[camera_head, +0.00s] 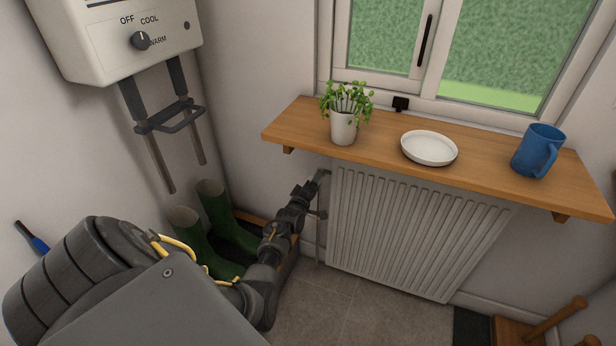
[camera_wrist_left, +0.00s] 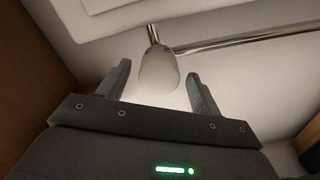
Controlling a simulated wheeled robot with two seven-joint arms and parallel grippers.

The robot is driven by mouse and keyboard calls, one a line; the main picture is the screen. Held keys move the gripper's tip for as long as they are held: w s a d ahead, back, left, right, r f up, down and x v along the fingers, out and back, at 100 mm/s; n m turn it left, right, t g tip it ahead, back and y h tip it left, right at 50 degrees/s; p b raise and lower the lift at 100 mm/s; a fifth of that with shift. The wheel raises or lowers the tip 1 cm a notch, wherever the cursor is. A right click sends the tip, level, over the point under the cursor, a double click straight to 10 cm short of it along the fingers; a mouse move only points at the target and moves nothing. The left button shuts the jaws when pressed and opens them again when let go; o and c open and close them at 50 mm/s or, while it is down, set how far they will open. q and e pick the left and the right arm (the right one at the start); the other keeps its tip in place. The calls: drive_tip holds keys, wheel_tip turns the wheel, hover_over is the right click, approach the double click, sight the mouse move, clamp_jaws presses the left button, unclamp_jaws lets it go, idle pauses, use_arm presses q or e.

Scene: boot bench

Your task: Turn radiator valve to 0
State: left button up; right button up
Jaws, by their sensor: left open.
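In the left wrist view a whitish, rounded radiator valve knob (camera_wrist_left: 159,73) sits between the two open fingers of my left gripper (camera_wrist_left: 160,88). There is a gap on each side of the knob, and no contact shows. No number marks can be read on it. A metal pipe runs off to the right behind it. In the head view my left gripper (camera_head: 318,182) reaches to the upper left corner of the white radiator (camera_head: 415,230), just under the shelf. The valve is mostly hidden there by the gripper. My right gripper is not in view.
A wooden shelf (camera_head: 480,150) overhangs the radiator, with a potted plant (camera_head: 343,126), a white dish (camera_head: 429,148) and a blue mug (camera_head: 538,150). Green boots (camera_head: 230,230) stand beside my left arm. A heater with a dial (camera_head: 140,41) hangs on the left wall.

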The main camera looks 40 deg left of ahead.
use_arm(q)
drive_tip(key=v, duration=0.8)
drive_tip(key=shift+s+d+p, duration=0.15)
drive_tip(key=shift+s+p, duration=0.15)
drive_tip(key=shift+s, duration=0.05)
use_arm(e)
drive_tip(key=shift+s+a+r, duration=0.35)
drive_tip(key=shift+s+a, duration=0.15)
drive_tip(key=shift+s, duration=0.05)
use_arm(q)
drive_tip(key=shift+r, duration=0.15)
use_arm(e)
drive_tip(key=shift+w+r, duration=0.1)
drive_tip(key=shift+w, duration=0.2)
